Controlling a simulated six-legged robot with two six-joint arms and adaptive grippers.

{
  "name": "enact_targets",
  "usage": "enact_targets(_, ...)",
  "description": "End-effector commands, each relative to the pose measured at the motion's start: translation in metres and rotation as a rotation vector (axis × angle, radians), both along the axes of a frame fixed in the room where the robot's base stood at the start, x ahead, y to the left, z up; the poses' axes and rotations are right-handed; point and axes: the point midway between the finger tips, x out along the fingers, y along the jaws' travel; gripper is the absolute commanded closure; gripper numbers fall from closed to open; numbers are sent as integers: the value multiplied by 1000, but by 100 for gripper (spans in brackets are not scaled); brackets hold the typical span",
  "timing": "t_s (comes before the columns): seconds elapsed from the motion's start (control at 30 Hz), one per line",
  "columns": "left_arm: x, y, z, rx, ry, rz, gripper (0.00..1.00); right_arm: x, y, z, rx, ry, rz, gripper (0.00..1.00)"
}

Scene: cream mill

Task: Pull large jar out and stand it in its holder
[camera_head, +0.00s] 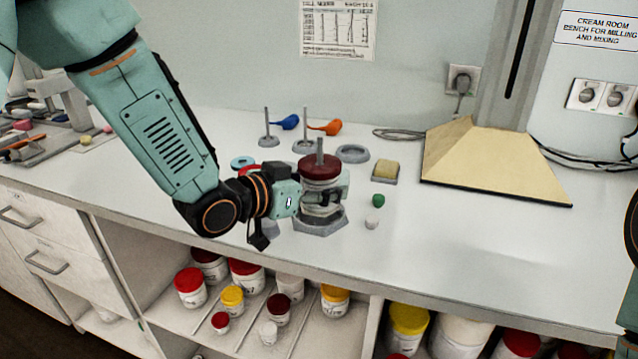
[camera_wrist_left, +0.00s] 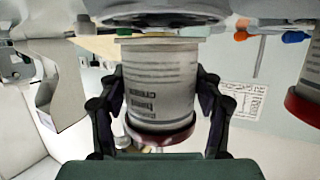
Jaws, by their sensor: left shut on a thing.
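The large jar (camera_head: 319,197) is pale with a printed label and a dark red lid. It stands upright at the hexagonal grey holder (camera_head: 322,226) near the bench front, its lower end at or just above the base; I cannot tell if it rests there. A grey post (camera_head: 319,151) rises behind the lid. My left gripper (camera_head: 322,197) reaches in from the left and is shut around the jar's body. The left wrist view, upside down, shows the jar (camera_wrist_left: 160,82) between both fingers, the grey holder (camera_wrist_left: 160,12) at its base end. My right gripper is out of view.
A second red-lidded jar (camera_wrist_left: 306,108) stands close beside. Behind are smaller post holders (camera_head: 268,138), blue (camera_head: 287,122) and orange (camera_head: 327,127) bulbs, and a sponge dish (camera_head: 385,171). Green (camera_head: 378,200) and white (camera_head: 372,224) pieces lie right. Several jars fill the shelf below.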

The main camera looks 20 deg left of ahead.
Motion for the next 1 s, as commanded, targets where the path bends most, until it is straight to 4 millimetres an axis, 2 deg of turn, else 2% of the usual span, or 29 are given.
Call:
enact_targets(0.57, 1, -1, 0, -1, -3, 0, 73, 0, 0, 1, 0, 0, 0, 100)
enact_targets(1.0, 1, -1, -7, -1, -3, 0, 73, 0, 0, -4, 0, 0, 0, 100)
